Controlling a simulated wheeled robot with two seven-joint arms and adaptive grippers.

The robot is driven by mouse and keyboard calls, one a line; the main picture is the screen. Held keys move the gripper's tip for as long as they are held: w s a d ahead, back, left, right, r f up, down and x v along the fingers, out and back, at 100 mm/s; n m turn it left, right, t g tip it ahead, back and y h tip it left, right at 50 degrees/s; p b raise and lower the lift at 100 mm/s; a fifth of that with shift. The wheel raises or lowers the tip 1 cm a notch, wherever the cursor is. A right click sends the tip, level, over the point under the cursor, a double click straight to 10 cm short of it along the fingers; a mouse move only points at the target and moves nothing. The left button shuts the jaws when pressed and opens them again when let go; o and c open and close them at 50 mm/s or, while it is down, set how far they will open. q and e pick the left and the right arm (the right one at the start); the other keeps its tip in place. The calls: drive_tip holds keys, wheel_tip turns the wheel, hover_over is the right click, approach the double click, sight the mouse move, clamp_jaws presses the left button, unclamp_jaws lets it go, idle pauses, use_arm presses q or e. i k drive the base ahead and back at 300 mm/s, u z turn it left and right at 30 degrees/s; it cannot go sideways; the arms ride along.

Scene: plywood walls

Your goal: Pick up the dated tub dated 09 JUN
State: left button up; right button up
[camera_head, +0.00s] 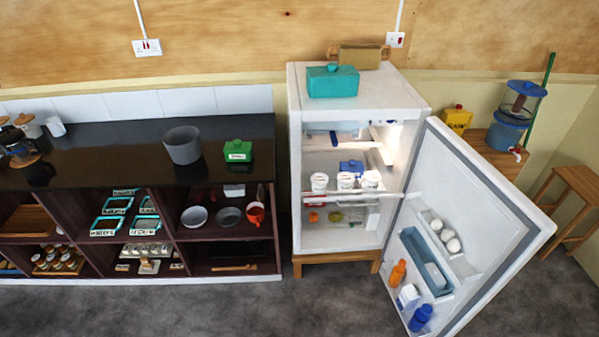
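Three white tubs stand in a row on a shelf inside the open fridge (296,200): a left tub (319,182), a middle tub (345,180) and a right tub (371,179). Dark marks show on their fronts, but they are too small to read, so I cannot tell which is dated 09 JUN. A blue container (351,166) is behind them. Neither of my grippers is in view.
The fridge door (470,215) hangs wide open to the right, its shelves holding bottles and eggs. A dark counter (90,150) with open cubbies is at left, bearing a grey pot (183,145) and a green box (238,151). The floor (330,305) in front is clear.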

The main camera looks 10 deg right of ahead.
sight(346, 180)
drive_tip(key=u, duration=0.25)
drive_tip(key=i, duration=1.45)
drive_tip(key=z, duration=0.7)
